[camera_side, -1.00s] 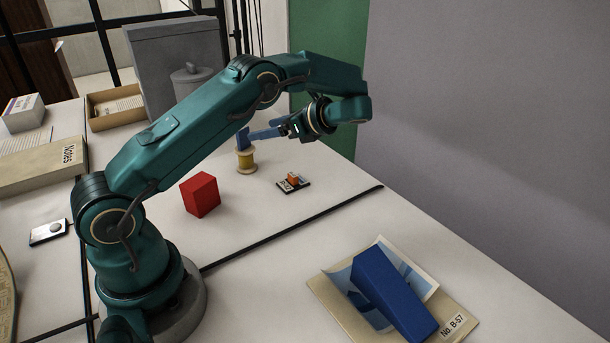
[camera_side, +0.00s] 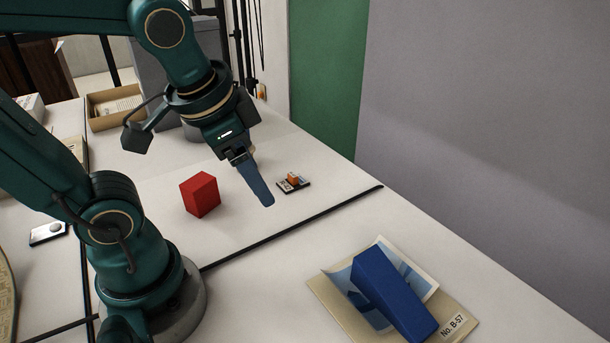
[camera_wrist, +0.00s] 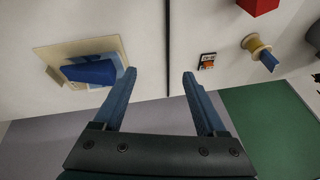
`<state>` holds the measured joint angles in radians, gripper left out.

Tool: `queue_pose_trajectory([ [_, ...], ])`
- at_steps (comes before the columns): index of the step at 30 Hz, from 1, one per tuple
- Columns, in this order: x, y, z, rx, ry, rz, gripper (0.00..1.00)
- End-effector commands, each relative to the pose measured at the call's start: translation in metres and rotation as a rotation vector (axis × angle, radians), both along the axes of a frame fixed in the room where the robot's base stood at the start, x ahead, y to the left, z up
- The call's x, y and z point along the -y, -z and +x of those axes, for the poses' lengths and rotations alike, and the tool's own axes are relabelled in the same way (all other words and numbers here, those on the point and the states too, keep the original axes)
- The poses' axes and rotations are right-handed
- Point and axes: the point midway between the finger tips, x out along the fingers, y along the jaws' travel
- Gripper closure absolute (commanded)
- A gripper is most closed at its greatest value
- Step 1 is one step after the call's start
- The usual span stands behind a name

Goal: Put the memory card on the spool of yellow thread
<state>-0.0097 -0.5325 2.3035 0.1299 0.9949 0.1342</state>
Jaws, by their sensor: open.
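The memory card (camera_side: 299,186) lies flat on the white table, dark with a pale label. A small orange piece (camera_side: 293,179) sits on it. The card also shows in the wrist view (camera_wrist: 207,58), right of the fingers. The spool of yellow thread (camera_wrist: 253,43) stands beyond it, with a blue piece (camera_wrist: 270,62) on its top end. In the side view my gripper hides most of the spool. My gripper (camera_wrist: 159,73) is open and empty, with its blue fingers apart. In the side view it hangs above the table, its tip left of the card.
A red block (camera_side: 200,194) stands left of my gripper. A blue wedge-shaped block (camera_side: 390,292) lies on a print and tan folder (camera_side: 458,325) at the front right. A dark strip (camera_side: 325,213) crosses the table. A purple-grey wall (camera_side: 480,120) borders the right side.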

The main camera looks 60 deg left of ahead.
Motion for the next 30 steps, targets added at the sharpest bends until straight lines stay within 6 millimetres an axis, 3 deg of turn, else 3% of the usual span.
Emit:
queue_pose_trajectory([
  [3, 0.015, 0.004, -0.012, 0.077, -0.072, -0.105, 0.26],
  [9, 0.025, 0.007, -0.019, 0.125, -0.129, -0.184, 0.26],
  [30, 0.026, 0.007, -0.019, 0.124, -0.132, -0.186, 0.26],
])
